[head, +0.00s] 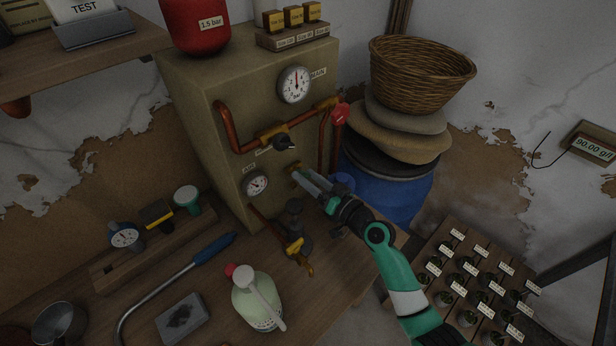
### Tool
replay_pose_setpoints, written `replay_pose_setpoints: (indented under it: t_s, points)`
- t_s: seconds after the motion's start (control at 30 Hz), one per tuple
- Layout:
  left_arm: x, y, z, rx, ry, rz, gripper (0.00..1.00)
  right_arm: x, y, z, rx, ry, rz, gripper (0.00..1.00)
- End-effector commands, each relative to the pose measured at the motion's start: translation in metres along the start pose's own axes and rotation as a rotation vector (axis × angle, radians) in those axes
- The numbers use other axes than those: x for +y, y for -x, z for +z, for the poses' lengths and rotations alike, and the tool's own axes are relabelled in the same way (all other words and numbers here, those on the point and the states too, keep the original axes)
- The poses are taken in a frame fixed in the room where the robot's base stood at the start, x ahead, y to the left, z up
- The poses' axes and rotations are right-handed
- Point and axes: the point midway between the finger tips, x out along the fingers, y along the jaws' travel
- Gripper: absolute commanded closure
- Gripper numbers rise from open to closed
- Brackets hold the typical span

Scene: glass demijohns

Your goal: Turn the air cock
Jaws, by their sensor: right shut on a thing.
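A box-like panel (185,90) stands on the bench against the wall. On its front, low and right of the small lower gauge (256,184), a brass fitting (294,167) shows, which I take to be the air cock. My right gripper (303,179) reaches in from the lower right with its fingertips at this fitting, shut on it. The fingers hide most of the cock, so its handle angle cannot be told. A black-handled valve (285,142) sits above on a copper pipe. My left gripper is not in view.
A red valve handle (340,113) and an upper gauge (294,84) are above the gripper. Dark and brass fittings (295,245) stand just below. A white bottle (257,300) is on the bench. Blue barrel (400,190) stands behind the arm.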

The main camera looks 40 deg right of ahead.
Motion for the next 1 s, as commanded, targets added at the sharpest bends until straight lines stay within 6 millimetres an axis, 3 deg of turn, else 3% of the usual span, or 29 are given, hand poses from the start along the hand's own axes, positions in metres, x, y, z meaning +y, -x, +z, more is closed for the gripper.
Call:
replay_pose_setpoints:
  t_s: [1.0]
  points:
    - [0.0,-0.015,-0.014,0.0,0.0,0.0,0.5,0.003,0.0,0.001,0.0,-0.92,0.0,0.98]
